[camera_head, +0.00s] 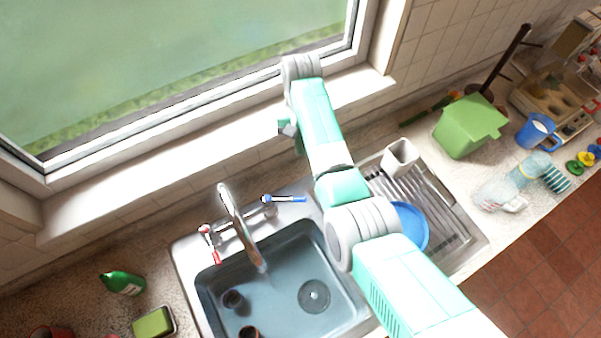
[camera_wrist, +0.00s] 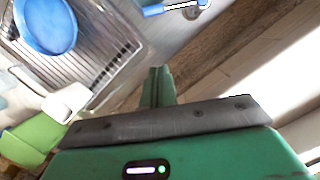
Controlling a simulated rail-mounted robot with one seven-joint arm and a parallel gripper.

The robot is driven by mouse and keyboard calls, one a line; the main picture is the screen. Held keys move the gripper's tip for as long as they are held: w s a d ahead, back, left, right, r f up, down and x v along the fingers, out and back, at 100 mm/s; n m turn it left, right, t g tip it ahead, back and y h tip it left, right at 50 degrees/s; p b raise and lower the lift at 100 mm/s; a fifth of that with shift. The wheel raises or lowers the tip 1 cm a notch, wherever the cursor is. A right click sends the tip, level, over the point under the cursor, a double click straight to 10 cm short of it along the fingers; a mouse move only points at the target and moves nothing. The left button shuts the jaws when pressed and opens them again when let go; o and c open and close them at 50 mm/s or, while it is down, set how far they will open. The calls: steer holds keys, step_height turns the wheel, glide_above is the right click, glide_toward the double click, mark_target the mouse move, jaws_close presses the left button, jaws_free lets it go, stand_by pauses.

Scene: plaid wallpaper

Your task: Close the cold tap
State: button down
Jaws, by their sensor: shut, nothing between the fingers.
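The cold tap has a blue lever handle (camera_head: 284,198) on the right side of the faucet, behind the sink; the lever points right in the head view. The blue lever (camera_wrist: 165,8) also shows at the top edge of the wrist view. The curved metal spout (camera_head: 238,222) hangs over the basin; I cannot tell clearly whether water runs from it. The hot tap has a red handle (camera_head: 209,243) at the left. My gripper (camera_wrist: 158,72) is shut and empty, apart from the blue lever. In the head view its end shows partly beside my arm, near the window sill, behind the tap.
The sink basin (camera_head: 285,262) holds small dark cups. To its right, a drying rack (camera_head: 452,215) holds a blue plate (camera_head: 411,226) and a white cup (camera_head: 399,156). A green box (camera_head: 467,126) stands farther right. The wall and sill (camera_head: 200,160) lie close behind the faucet.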

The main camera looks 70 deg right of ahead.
mark_target(284, 200)
steer(key=s+a+f+p, duration=0.2)
steer(key=a+f, duration=0.4)
steer(key=f, duration=0.4)
steer(key=shift+f+p, duration=0.2)
steer(key=shift+p, duration=0.2)
steer(key=shift+w+a, duration=0.1)
steer(key=shift+a, duration=0.05)
